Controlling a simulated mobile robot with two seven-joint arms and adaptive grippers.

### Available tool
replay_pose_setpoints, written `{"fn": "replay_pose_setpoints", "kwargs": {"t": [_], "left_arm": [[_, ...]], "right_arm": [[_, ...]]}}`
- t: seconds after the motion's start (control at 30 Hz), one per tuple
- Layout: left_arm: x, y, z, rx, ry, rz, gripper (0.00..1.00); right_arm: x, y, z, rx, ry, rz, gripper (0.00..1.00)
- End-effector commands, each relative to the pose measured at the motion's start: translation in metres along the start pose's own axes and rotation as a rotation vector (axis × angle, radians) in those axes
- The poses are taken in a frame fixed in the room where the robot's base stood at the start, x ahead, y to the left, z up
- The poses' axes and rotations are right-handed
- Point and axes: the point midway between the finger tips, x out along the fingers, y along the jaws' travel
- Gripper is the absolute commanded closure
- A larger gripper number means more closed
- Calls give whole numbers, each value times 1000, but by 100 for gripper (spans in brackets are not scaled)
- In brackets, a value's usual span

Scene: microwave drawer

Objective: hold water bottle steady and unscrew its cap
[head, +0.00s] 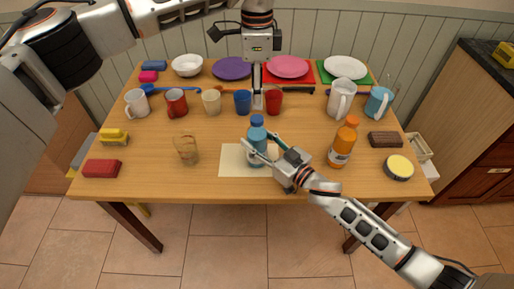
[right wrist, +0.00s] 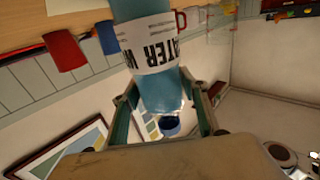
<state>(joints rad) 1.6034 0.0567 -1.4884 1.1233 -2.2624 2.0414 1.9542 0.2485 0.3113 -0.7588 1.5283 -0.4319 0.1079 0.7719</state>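The blue water bottle (head: 257,139) stands upright on a pale mat (head: 232,164) at the table's front middle, its dark blue cap (head: 257,120) on top. My right gripper (head: 260,150) comes in from the lower right with its fingers on both sides of the bottle's body. In the right wrist view the bottle (right wrist: 150,45), with a white label, sits between the fingertips, which appear to press on it; the cap (right wrist: 169,126) shows past them. My left gripper (head: 258,106) points down just above or behind the cap; its finger gap is not clear.
An orange bottle (head: 343,142) stands to the right and a brown item (head: 186,149) to the left. Several cups, including a blue one (head: 243,102) and a red one (head: 273,101), stand behind the bottle. Plates (head: 288,67) line the back.

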Motion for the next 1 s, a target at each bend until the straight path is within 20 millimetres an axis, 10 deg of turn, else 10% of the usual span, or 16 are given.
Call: {"fn": "replay_pose_setpoints", "kwargs": {"t": [0.37,1.0], "left_arm": [[0,0,0,180,-1,0,61],[0,1,-1,1360,-2,1,61]], "right_arm": [[0,0,0,0,0,0,100],[0,0,1,0,-1,-1,100]]}}
